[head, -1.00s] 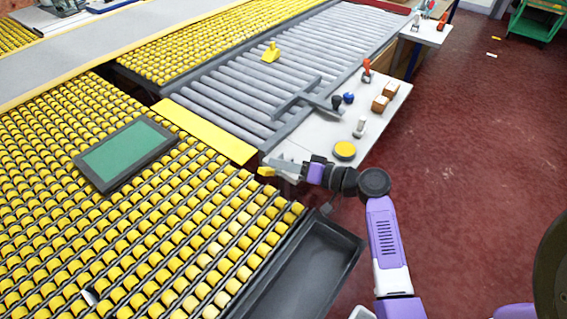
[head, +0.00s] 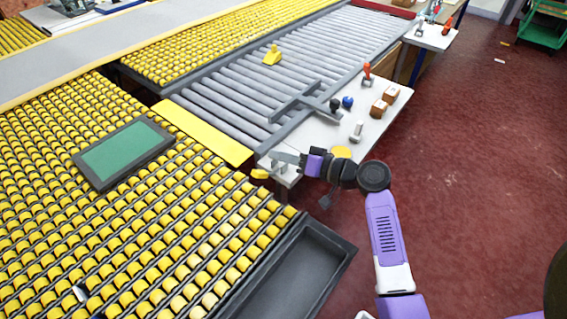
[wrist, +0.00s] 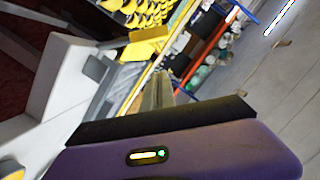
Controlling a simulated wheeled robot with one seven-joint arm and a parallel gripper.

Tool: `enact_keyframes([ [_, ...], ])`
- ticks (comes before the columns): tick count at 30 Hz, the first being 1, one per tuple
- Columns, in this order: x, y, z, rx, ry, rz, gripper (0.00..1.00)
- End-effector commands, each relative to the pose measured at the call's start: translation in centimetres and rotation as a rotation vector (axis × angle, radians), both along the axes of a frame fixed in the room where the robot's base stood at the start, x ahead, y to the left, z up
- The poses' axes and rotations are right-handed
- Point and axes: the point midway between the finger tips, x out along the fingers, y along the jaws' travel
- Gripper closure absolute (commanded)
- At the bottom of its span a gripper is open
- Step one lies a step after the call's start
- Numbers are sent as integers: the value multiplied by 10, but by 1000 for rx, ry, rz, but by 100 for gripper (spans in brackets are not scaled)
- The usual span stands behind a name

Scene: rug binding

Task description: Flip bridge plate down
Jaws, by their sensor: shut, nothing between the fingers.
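The yellow bridge plate (head: 208,135) spans the end of the grey roller conveyor, beside the yellow-wheeled table, in the head view. I cannot tell whether it lies flat or is slightly raised. My gripper (head: 277,157) is just past its near right corner, shut and empty. A small yellow handle-like piece (head: 260,173) sits close below the fingertips. In the wrist view my shut fingers (wrist: 157,90) point toward a yellow piece (wrist: 145,45), with a small gap that I cannot judge.
A grey cross bar (head: 305,102) lies over the rollers. A black tray (head: 300,270) edges the wheeled table (head: 130,220).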

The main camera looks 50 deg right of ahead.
Motion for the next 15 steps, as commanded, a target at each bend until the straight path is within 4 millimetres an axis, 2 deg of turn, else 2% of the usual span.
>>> enact_keyframes([
  [1,-13,-3,-4,2,3,-7,100],
  [9,-62,-14,6,3,2,-6,100],
  [15,-88,-20,11,2,0,-6,100],
])
